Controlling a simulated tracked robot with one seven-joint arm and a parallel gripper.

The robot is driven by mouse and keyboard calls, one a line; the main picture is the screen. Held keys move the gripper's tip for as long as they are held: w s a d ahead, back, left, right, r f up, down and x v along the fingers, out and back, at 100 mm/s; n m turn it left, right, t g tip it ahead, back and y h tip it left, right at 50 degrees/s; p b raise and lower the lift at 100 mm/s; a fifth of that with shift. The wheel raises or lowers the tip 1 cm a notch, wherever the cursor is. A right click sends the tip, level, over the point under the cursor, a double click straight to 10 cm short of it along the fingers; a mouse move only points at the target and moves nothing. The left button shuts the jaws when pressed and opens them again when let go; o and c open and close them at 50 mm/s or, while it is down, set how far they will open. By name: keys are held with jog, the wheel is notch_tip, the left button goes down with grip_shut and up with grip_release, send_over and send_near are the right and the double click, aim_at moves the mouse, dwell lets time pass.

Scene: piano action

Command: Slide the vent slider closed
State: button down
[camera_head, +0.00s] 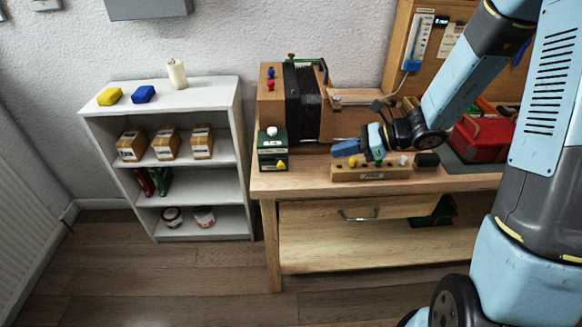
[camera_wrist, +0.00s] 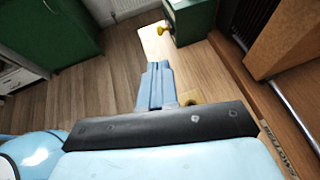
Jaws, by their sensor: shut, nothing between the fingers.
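My gripper (camera_head: 346,148) is in front of the black bellows, low over the workbench, its blue fingers pointing left. Its fingers are together and empty in the wrist view (camera_wrist: 157,68). No part is clearly marked as the vent slider. A white upright panel (camera_head: 419,38) with a blue block (camera_head: 411,66) at its lower end is on the wooden board at the back; I cannot tell whether this is the slider. A wooden block with coloured knobs (camera_head: 345,174) lies below my gripper. A yellow knob (camera_wrist: 189,97) shows beside the fingers in the wrist view.
A green box with a yellow knob (camera_head: 272,161) stands at the bench's left end, left of my gripper; it shows in the wrist view (camera_wrist: 193,21). The black bellows (camera_head: 308,105) stand behind. A red toolbox (camera_head: 482,140) is on the right. A white shelf (camera_head: 240,150) stands left.

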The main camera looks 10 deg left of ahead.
jog(key=shift+s+a+f, duration=0.1)
jog(key=shift+s, duration=0.05)
send_near(281, 164)
jog(key=x, duration=0.3)
jog(key=f+x, duration=0.1)
jog(key=x, duration=0.2)
dwell(0.6)
jog(key=shift+a, duration=0.1)
